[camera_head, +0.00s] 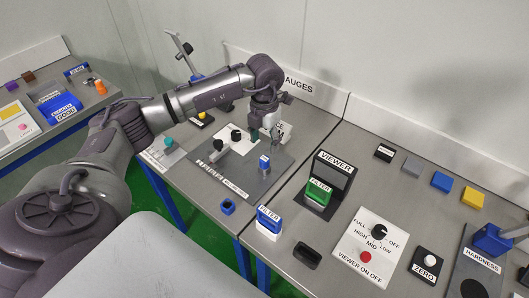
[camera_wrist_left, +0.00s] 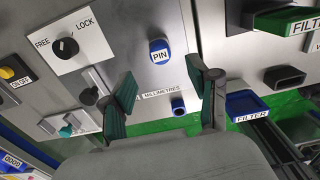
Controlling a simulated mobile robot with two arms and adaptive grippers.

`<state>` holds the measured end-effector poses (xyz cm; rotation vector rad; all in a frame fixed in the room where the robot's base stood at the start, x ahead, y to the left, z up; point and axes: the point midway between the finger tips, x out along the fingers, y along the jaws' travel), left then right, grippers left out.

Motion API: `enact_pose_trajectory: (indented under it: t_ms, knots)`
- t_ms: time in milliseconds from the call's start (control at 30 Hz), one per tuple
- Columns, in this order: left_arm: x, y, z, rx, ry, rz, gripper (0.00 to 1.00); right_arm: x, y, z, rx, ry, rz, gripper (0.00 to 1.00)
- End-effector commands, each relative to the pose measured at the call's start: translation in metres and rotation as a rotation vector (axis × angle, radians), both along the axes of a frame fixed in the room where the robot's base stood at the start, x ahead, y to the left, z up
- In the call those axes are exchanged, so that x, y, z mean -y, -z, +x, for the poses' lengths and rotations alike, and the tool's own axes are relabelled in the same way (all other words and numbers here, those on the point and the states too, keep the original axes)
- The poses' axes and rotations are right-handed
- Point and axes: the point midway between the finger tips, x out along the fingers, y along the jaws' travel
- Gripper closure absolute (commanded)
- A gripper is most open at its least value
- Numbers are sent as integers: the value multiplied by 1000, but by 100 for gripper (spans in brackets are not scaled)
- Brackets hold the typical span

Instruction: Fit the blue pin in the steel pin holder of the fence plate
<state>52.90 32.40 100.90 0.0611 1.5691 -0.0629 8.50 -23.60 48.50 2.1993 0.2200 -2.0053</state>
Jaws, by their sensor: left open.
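The blue pin (camera_head: 264,161), labelled PIN, stands upright at the right part of the grey fence plate (camera_head: 236,183). In the head view a small steel piece shows under its blue top; I cannot tell how it sits in it. The pin also shows in the left wrist view (camera_wrist_left: 159,46), just beyond and between the fingertips. My left gripper (camera_head: 265,137) is open and empty, above and behind the pin, apart from it. It also shows in the left wrist view (camera_wrist_left: 163,80). My right gripper is not in view.
A small hollow blue block (camera_head: 227,207) stands on the bench in front of the plate. A knob panel marked FREE and LOCK (camera_wrist_left: 70,45) is beside the pin. The blue filter (camera_head: 269,218), the viewer (camera_head: 329,178) and a dark empty holder (camera_head: 307,256) stand to the right.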

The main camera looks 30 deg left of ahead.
Motion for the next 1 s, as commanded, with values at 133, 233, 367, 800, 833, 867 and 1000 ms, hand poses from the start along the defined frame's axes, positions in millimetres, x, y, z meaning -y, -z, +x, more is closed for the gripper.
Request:
enact_pose_trajectory:
  t_ms: [133, 233, 367, 800, 833, 867, 1000]
  knots:
    - [0, -27, 1, 4, -1, 0, 40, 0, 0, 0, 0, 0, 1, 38]
    - [0, -37, 0, 2, -1, -1, 40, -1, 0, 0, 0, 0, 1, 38]
    - [0, -43, 0, -1, 0, 0, 40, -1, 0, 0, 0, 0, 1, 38]
    - [0, -43, 0, 0, 0, 0, 40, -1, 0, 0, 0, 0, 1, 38]
    - [0, -43, 0, 0, 0, 0, 40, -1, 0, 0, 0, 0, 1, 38]
    - [0, -43, 0, 0, 0, 0, 40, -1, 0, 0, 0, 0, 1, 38]
    - [0, -43, 0, 0, 0, 0, 40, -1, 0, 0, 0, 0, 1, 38]
